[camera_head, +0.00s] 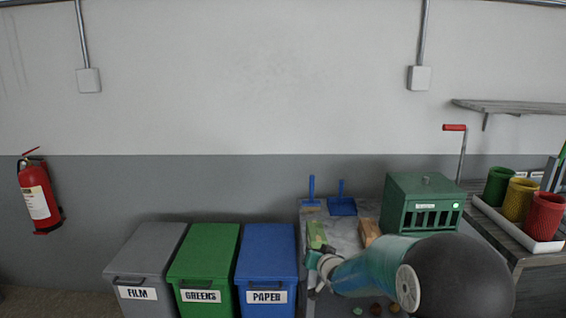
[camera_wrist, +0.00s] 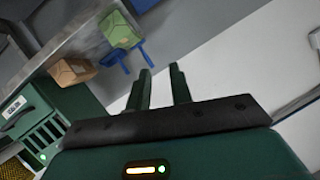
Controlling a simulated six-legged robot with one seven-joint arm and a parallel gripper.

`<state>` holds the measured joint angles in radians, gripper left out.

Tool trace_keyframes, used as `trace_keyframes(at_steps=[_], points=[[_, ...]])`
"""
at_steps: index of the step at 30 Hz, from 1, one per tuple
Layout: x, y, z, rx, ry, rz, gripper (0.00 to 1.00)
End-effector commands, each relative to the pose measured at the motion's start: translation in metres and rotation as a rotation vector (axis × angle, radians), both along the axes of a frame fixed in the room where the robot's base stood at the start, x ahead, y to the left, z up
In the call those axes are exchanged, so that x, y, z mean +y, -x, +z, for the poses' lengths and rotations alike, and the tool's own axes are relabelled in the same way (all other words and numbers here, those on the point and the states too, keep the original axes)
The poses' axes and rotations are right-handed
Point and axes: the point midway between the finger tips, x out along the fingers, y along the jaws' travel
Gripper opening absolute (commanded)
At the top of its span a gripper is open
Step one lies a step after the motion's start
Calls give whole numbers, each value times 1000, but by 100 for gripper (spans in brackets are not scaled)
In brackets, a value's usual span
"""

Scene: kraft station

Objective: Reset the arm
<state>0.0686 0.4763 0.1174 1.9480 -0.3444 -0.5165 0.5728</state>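My arm reaches in from the lower right of the head view, over the front of the grey table (camera_head: 365,207). My gripper (camera_head: 318,262) is at its left end, small and partly hidden by my own wrist. In the wrist view my gripper (camera_wrist: 160,72) shows two dark green fingers standing apart with nothing between them. Beyond the fingertips are the pale wall and floor area, with the table edge to the left. The gripper touches no object that I can see.
On the table are a green package (camera_head: 316,235), a brown package (camera_head: 369,231), a blue brush (camera_head: 311,191), a blue dustpan (camera_head: 342,205) and a green slotted box (camera_head: 421,203). Grey (camera_head: 146,254), green (camera_head: 204,254) and blue (camera_head: 266,252) bins stand left of the table. Coloured cups (camera_head: 519,199) stand right.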

Motion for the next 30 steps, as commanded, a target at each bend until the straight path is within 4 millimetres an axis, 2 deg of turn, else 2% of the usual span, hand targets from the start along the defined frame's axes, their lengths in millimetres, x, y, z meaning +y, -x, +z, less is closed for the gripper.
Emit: trace_keyframes(at_steps=[1,6,11,15,22,30], points=[[-5,11,18,16,35,-13,22],[-24,56,59,106,146,-55,22],[-39,109,88,200,231,-85,22],[-51,161,108,288,288,-100,22],[-62,256,126,435,350,-90,22],[-64,370,124,602,377,-21,22]])
